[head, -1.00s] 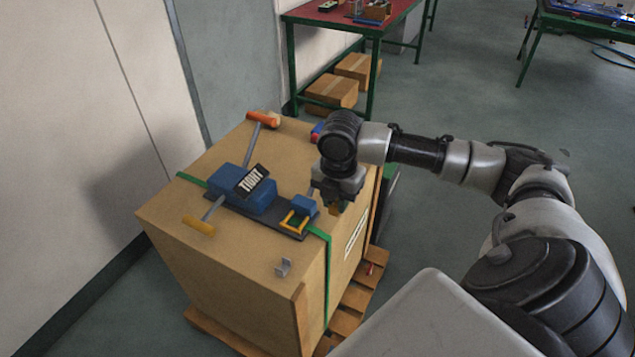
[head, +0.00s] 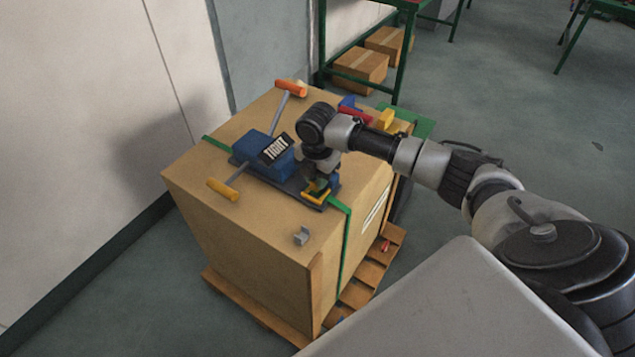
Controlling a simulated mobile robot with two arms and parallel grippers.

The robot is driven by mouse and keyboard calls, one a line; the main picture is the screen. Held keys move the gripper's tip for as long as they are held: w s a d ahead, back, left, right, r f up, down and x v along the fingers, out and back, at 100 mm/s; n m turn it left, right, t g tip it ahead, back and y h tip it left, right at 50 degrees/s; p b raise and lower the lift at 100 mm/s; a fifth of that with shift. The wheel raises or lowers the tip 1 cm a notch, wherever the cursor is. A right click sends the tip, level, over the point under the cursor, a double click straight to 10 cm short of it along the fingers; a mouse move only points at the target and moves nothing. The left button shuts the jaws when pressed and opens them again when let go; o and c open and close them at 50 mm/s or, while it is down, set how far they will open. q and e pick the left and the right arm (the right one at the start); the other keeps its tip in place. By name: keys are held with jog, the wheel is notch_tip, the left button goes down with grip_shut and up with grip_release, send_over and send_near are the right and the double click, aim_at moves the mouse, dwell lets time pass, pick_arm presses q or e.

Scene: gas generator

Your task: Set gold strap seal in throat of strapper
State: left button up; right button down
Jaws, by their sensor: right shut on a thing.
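My right gripper (head: 319,183) points down over this throat and is shut on the gold strap seal. The seal is small and mostly hidden by the fingers. I cannot tell whether it touches the throat. My left gripper is not in view.
The carton (head: 250,244) stands on a wooden pallet (head: 371,276). A small grey metal clip (head: 301,236) lies on its top near the front. Red, blue and yellow items (head: 386,118) sit at its far right edge. A green-legged table and boxes (head: 361,68) stand behind.

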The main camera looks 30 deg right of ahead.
notch_tip(320, 180, down, 2)
jog(key=shift+f, duration=0.2)
